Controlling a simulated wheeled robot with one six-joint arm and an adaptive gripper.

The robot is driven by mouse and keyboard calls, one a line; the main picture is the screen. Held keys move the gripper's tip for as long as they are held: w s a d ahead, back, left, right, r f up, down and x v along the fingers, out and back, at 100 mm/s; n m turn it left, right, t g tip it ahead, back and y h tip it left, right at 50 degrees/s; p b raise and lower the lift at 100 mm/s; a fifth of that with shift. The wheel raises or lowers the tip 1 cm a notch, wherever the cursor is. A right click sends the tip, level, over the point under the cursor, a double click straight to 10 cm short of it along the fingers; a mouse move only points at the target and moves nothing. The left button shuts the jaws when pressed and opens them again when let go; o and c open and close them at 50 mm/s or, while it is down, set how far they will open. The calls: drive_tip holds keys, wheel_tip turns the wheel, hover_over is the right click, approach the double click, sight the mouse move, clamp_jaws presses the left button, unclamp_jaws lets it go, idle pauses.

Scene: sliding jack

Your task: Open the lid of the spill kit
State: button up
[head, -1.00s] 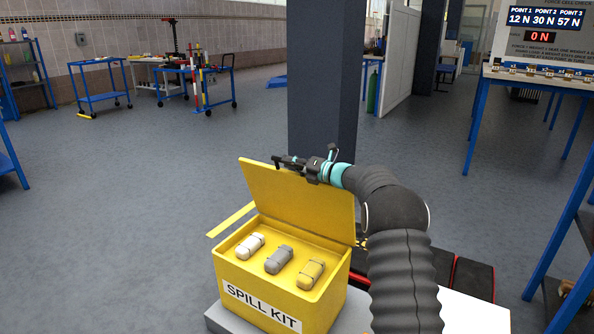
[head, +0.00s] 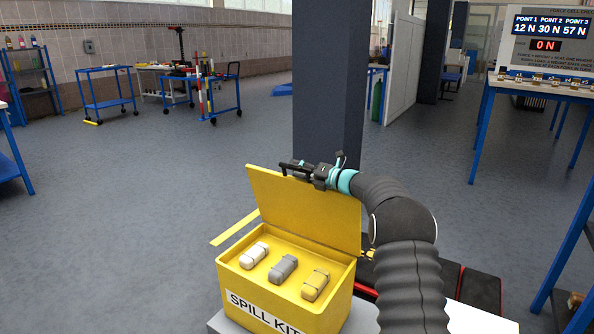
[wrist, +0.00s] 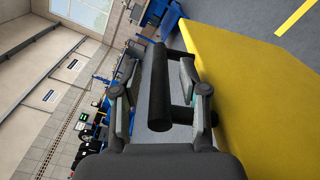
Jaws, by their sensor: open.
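The yellow spill kit (head: 240,275) stands at the lower centre of the head view with its lid (head: 300,210) raised, standing up and leaning back a little. Three wrapped packs, white (head: 253,255), grey (head: 283,268) and yellow (head: 315,284), lie inside. My gripper (head: 298,169) is at the lid's top edge. In the wrist view the lid (wrist: 245,85) fills the right side, and its black bar handle (wrist: 157,85) lies between my open fingers (wrist: 161,66), with a gap visible on each side.
The box stands on a pale platform (head: 222,322). A dark square pillar (head: 330,110) rises behind the lid. Red-edged black cases (head: 481,288) lie to the right of my arm. Open grey floor (head: 130,210) stretches to the left.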

drive_tip(key=shift+d, duration=0.1)
drive_tip(key=v, duration=1.1)
drive_tip(key=shift+s+d, duration=0.25)
drive_tip(key=shift+s, duration=0.05)
drive_tip(key=s+a+r+n+g+h, duration=0.25)
drive_tip(key=s+n, duration=0.35)
drive_tip(key=s, duration=0.3)
drive_tip(key=s+a+r+n+g+h, duration=0.1)
drive_tip(key=s+a+n+g, duration=0.1)
drive_tip(key=s+a+n, duration=0.35)
drive_tip(key=s+a+r+n+g+h, duration=0.1)
drive_tip(key=s+a+n+g+h, duration=0.1)
drive_tip(key=s+n, duration=0.65)
drive_tip(key=s+d+f+n+h, duration=0.2)
drive_tip(key=s+n, duration=0.3)
drive_tip(key=s, duration=0.5)
drive_tip(key=s+d+f+n+t+h, duration=0.1)
drive_tip(key=s+d+f+n+h, duration=0.1)
drive_tip(key=s+n, duration=0.4)
drive_tip(key=s+d+f+n+h, duration=0.2)
drive_tip(key=s+d+n+h, duration=0.2)
drive_tip(key=s, duration=1)
drive_tip(key=shift+f+n+h, duration=0.2)
drive_tip(key=shift+n+h, duration=0.25)
drive_tip(key=shift+n, duration=0.75)
